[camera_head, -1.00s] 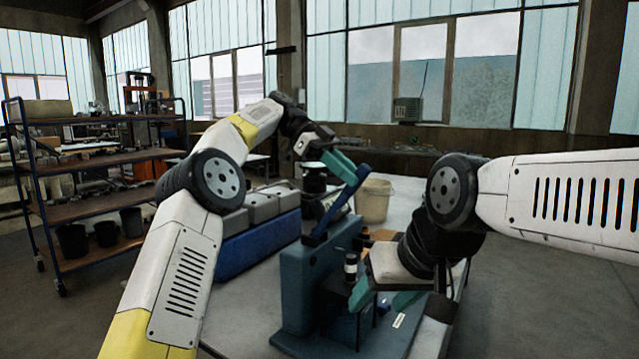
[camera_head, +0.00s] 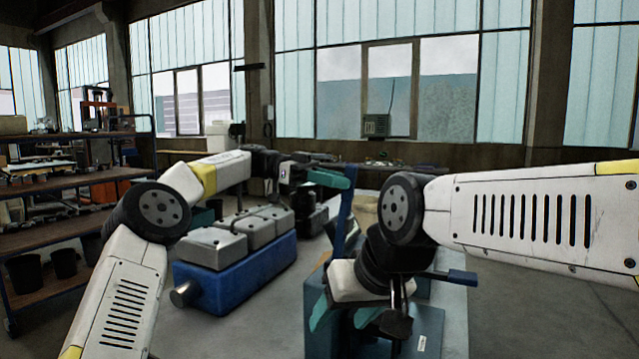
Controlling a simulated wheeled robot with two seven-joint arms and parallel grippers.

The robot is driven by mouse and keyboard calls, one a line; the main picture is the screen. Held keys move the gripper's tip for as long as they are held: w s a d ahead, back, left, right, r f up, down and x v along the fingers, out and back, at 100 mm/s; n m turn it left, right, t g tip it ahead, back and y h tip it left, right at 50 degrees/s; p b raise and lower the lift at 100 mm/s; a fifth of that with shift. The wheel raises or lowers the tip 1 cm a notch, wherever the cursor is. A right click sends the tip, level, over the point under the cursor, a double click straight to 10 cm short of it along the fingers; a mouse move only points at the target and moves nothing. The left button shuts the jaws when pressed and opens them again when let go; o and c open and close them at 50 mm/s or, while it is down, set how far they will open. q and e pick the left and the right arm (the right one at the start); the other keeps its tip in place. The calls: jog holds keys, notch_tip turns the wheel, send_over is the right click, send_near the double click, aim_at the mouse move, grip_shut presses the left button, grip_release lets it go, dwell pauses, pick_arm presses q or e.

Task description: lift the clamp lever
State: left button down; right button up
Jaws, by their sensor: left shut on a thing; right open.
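The clamp lever (camera_head: 345,222) is a blue bar that stands nearly upright on the blue-grey fixture (camera_head: 315,290) right of centre. My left gripper (camera_head: 342,178) reaches in from the left, with its teal fingers at the lever's upper end, shut on it. My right gripper (camera_head: 343,314) is lower and nearer, open, with its teal fingers apart in front of the fixture. The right wrist hides much of the fixture and the lever's lower end.
A pale bucket (camera_head: 366,212) is partly hidden behind my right arm. A blue handle (camera_head: 455,277) sticks out right of my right wrist. A shelf rack (camera_head: 60,180) stands at the far left.

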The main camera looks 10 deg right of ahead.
pick_arm(q)
jog(key=shift+w+a+f+g+h, duration=0.25)
jog(key=shift+w+a+g+h, duration=0.3)
jog(key=shift+w+a, duration=0.45)
jog(key=shift+w+a+f+g+h, duration=0.2)
jog(key=shift+w+a+g+h, duration=0.4)
jog(key=shift+a, duration=0.6)
jog(key=shift+w, duration=0.15)
jog(key=c, duration=1.2)
grip_release()
jog(key=shift+r, duration=0.1)
jog(key=v, duration=0.7)
jog(key=shift+w+a, duration=0.2)
jog(key=shift+a, duration=0.15)
